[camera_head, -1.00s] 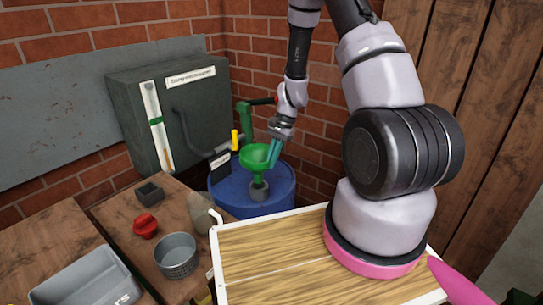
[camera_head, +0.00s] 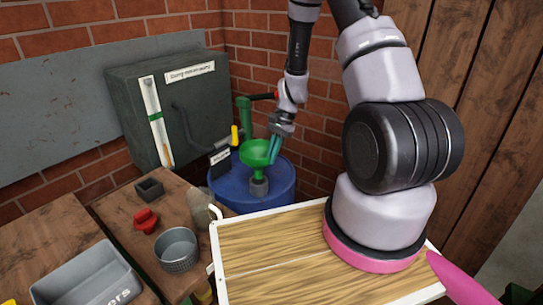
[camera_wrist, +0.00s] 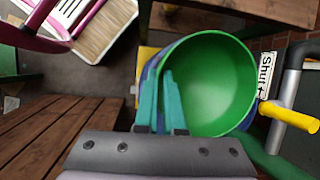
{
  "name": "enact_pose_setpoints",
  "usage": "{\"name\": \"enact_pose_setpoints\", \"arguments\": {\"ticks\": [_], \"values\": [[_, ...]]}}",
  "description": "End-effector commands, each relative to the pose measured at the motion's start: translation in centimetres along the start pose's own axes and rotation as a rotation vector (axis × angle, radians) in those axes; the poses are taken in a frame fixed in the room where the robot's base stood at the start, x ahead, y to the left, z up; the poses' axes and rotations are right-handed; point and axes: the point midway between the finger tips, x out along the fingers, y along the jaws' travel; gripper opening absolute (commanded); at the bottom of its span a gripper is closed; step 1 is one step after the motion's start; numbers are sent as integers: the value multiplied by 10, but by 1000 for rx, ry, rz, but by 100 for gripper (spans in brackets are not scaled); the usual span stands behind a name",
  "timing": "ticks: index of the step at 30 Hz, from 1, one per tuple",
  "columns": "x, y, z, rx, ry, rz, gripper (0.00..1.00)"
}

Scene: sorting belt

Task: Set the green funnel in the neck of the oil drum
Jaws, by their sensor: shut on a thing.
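The green funnel (camera_head: 256,148) is upright over the blue oil drum (camera_head: 228,192), its spout pointing down at the grey neck (camera_head: 259,188) on the drum's top. The spout's lower end meets the neck in the picture; I cannot tell whether it is inside it or just above. My gripper (camera_head: 274,150) comes from above right, with its teal fingers shut on the right side of the funnel's rim. In the wrist view the fingers (camera_wrist: 164,102) clasp the wall of the funnel's wide bowl (camera_wrist: 222,80), which hides the spout and most of the drum.
A green post with a red-tipped handle (camera_head: 245,108) stands close behind the funnel. A yellow handle on a grey pipe (camera_head: 235,136) and a small sign (camera_head: 220,157) are just left of it. A wooden-topped cart (camera_head: 270,232) lies in front; a brick wall is behind.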

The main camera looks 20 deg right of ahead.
Motion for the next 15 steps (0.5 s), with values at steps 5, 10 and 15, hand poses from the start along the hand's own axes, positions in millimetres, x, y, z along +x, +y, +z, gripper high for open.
{"name": "enact_pose_setpoints", "arguments": {"ticks": [5,10,15], "values": [[6,1,-2,1,-1,1,0],[12,1,-5,1,-1,0,0],[18,2,-8,1,-1,1,0]]}}
